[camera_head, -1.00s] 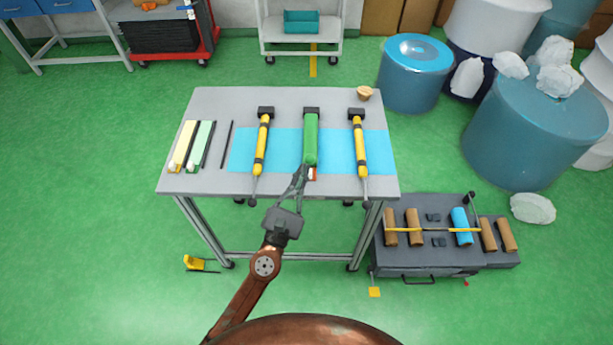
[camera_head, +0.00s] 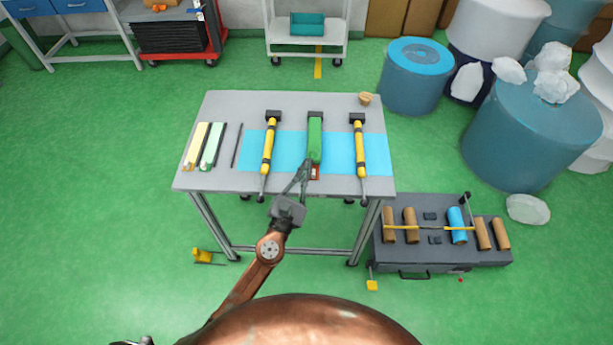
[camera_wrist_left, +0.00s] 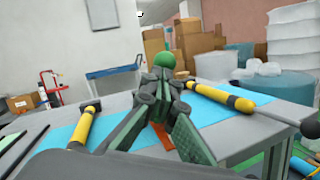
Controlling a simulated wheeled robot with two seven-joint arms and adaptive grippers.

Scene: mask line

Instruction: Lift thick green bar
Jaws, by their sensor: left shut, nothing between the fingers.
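The thick green bar (camera_head: 315,138) lies lengthwise on the blue mat between two yellow bars, its far end at a dark block. In the left wrist view its round green near end (camera_wrist_left: 165,60) shows just beyond my fingers, which hide much of the rest. My left gripper (camera_head: 306,166) is shut and empty, at the near end of the green bar. It also shows in the left wrist view (camera_wrist_left: 163,80). I cannot tell whether the fingers touch the bar.
Yellow bars (camera_head: 268,146) (camera_head: 360,150) with dark handles flank the green one. Pale yellow and pale green strips (camera_head: 212,146) lie at the table's left. A small tan cup (camera_head: 365,98) stands at the back right. A grey case with rolls (camera_head: 440,258) is right of the table.

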